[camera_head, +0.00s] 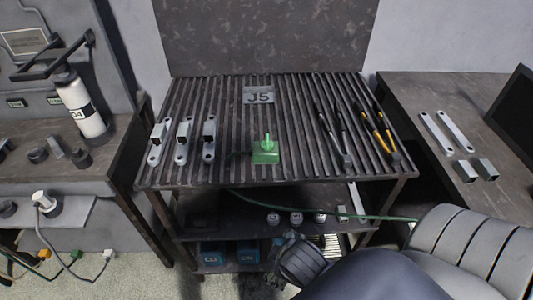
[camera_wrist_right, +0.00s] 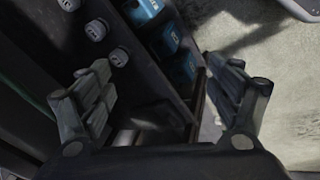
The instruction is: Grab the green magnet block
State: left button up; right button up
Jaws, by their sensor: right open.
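The green magnet block (camera_head: 265,151) stands near the front middle of the slatted table top (camera_head: 227,168), its handle pointing up. Nothing touches it from above. My right arm comes in from the lower right in the head view, and my right gripper (camera_head: 283,252) is low in front of the table, below the block. In the right wrist view my right gripper (camera_wrist_right: 162,98) is open and empty, its fingers wide apart, facing the lower shelves. The block is not in the wrist view. My left gripper is not in view.
Galvanized brackets (camera_head: 182,140) stand left of the block. Hammers and yellow-handled tools (camera_head: 380,130) lie to its right. A J5 plate (camera_head: 258,96) lies behind it. Blue boxes (camera_head: 212,254) fill the lowest shelf. A green cable (camera_head: 330,213) crosses below the table's front edge.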

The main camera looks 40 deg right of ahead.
jog(key=w+d+r+n+t+h, duration=0.35)
jog(key=w+d+r+n, duration=0.2)
jog(key=n, duration=0.25)
jog(key=n+t+h, duration=0.5)
jog(key=n+t, duration=0.2)
jog(key=n, duration=0.8)
send_near(265, 146)
jog(key=r, duration=0.1)
jog(key=x, duration=0.5)
jog(key=shift+s+d+r, duration=0.1)
jog(key=shift+s+d, duration=0.15)
jog(key=shift+d, duration=0.1)
jog(key=x, duration=0.4)
jog(key=p+x, duration=0.1)
jog(key=shift+w+f, duration=0.35)
jog(key=shift+w, duration=0.2)
jog(key=c, duration=1.6)
jog(key=shift+r, duration=0.15)
jog(key=shift+c, duration=0.4)
